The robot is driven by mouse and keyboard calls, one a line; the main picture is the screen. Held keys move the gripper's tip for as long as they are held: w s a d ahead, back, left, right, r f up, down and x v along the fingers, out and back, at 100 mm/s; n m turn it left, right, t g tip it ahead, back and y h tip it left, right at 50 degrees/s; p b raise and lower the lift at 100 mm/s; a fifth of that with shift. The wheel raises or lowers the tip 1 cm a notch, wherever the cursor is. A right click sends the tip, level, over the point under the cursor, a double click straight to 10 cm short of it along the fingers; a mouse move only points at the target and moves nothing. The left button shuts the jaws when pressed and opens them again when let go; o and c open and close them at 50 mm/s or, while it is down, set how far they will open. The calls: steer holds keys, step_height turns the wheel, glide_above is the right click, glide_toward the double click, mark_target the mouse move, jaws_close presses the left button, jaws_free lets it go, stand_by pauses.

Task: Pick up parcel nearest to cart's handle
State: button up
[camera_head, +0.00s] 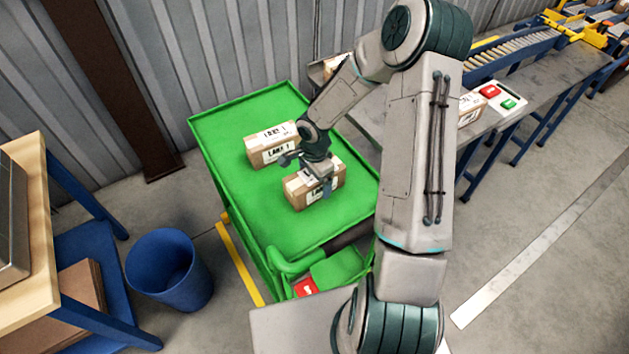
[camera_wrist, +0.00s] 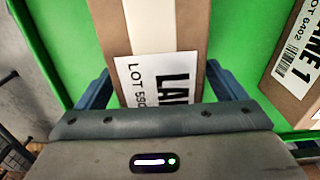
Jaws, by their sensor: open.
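Two brown cardboard parcels with white labels lie on the green cart top (camera_head: 230,200). The nearer parcel (camera_head: 318,191) lies closer to the cart's green handle end (camera_head: 290,262); the other parcel (camera_head: 268,150) is farther back. My gripper (camera_head: 325,186) is at the nearer parcel, pointing down. In the wrist view, the nearer parcel (camera_wrist: 152,40) lies between my open fingers, one on each side, its "LOT" label and pale tape strip facing the camera. The farther parcel (camera_wrist: 297,65) shows at the right edge. Whether the fingers touch the parcel is not clear.
A blue bin (camera_head: 168,270) stands left of the cart, beside a wooden-topped table (camera_head: 40,235). A conveyor (camera_head: 500,85) with a red and green button box (camera_head: 498,96) runs at the right. Bare cart top lies around the parcels.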

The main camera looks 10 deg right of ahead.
steer(key=c, duration=1.2)
steer(key=shift+c, duration=0.5)
steer(key=shift+r, duration=0.2)
